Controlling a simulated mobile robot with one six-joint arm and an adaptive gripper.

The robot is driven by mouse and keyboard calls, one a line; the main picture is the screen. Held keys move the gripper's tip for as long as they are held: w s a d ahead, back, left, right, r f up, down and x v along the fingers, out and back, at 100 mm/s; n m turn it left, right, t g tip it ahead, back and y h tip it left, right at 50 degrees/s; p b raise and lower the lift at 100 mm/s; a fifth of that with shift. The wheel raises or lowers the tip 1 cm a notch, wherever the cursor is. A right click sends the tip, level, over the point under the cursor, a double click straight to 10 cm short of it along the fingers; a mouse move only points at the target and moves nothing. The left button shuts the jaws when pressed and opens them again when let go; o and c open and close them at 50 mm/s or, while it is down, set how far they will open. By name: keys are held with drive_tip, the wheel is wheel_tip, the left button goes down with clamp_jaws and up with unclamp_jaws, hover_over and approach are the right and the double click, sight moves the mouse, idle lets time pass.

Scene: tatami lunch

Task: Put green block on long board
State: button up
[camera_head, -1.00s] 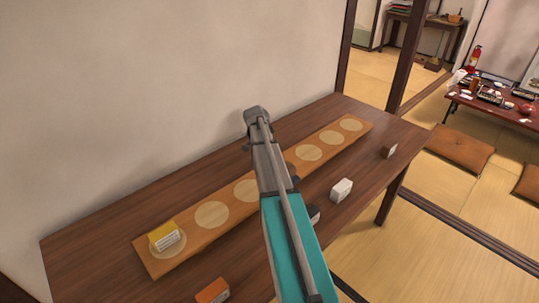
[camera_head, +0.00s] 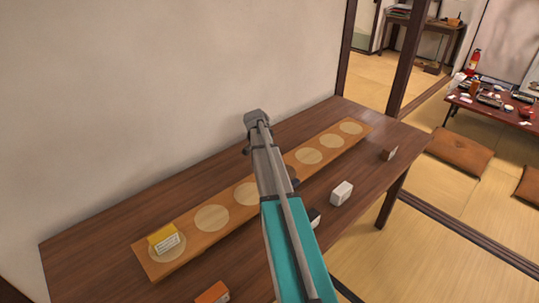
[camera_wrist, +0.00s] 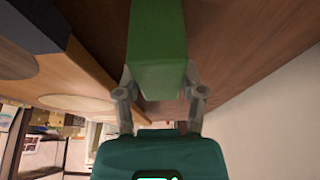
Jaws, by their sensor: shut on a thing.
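The green block (camera_wrist: 157,45) is between the fingers of my gripper (camera_wrist: 160,85) in the wrist view, and the gripper is shut on it. The long board (camera_head: 205,242) is a light wooden plank with a row of pale round spots, lying lengthwise on the dark table. It also shows at the left of the wrist view (camera_wrist: 72,62), beside the block. In the head view my arm covers the middle of the board and hides the green block. I cannot tell whether the block touches anything below it.
A yellow block (camera_head: 164,239) sits on the board's near-left round spot. An orange block (camera_head: 212,293), a white block (camera_head: 341,193), a brown block (camera_head: 388,153) and a partly hidden dark block (camera_head: 314,218) stand on the table (camera_head: 90,232) in front of the board. The wall (camera_head: 150,90) rises behind.

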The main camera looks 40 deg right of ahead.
clamp_jaws()
drive_tip(key=shift+r, duration=0.2)
wheel_tip(320, 180, up, 2)
drive_tip(key=p, duration=0.2)
drive_tip(key=shift+r+p, duration=0.1)
drive_tip(key=shift+p, duration=0.2)
drive_tip(key=s+a+r+p, duration=0.6)
drive_tip(key=s+r+p, duration=0.4)
drive_tip(key=s, duration=0.2)
drive_tip(key=shift+s+a+r, duration=0.2)
drive_tip(key=shift+s, duration=0.05)
